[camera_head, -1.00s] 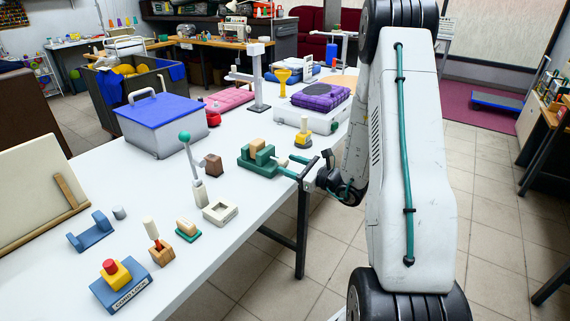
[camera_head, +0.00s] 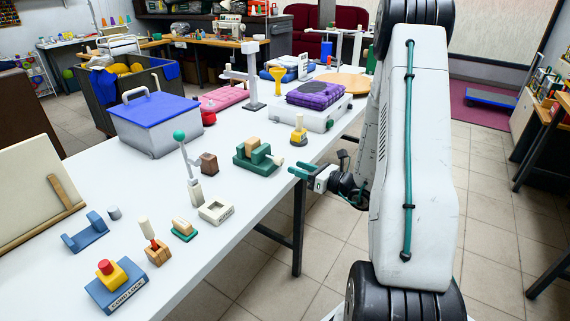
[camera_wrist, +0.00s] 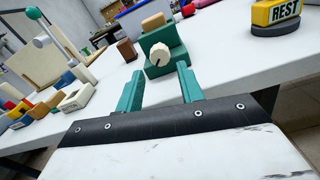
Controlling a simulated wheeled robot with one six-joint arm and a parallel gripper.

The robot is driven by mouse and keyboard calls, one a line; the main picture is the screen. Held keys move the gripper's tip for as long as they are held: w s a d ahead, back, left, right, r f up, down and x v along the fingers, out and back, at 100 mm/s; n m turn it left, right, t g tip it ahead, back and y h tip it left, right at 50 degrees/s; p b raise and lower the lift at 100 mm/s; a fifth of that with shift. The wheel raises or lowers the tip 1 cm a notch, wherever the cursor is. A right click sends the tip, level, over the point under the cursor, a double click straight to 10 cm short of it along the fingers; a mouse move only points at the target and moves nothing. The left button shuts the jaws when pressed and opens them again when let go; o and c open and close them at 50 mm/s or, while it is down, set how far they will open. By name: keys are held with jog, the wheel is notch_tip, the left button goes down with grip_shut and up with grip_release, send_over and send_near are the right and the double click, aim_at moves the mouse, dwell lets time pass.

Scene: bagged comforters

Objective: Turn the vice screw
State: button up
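The green vice (camera_head: 257,158) stands near the table's right edge with a tan wooden block (camera_head: 252,143) in its jaws. Its pale screw knob (camera_head: 276,160) points toward my gripper. In the wrist view the vice (camera_wrist: 165,45) is ahead, and the round cream knob (camera_wrist: 160,54) faces the camera with a dark line on it. My gripper (camera_head: 299,171) is at the table edge, apart from the knob. In the wrist view its green fingers (camera_wrist: 160,88) are spread with nothing between them, and the knob lies beyond the tips.
A yellow-topped REST piece (camera_wrist: 276,16) stands right of the vice; a white slotted block (camera_head: 216,211) and a green-knobbed lever (camera_head: 186,160) stand left. The white table (camera_head: 190,265) has bare surface in front of the vice.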

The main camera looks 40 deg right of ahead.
aim_at(282, 162)
jog(key=shift+m, duration=0.3)
jog(key=x, duration=0.8)
jog(key=c, duration=0.7)
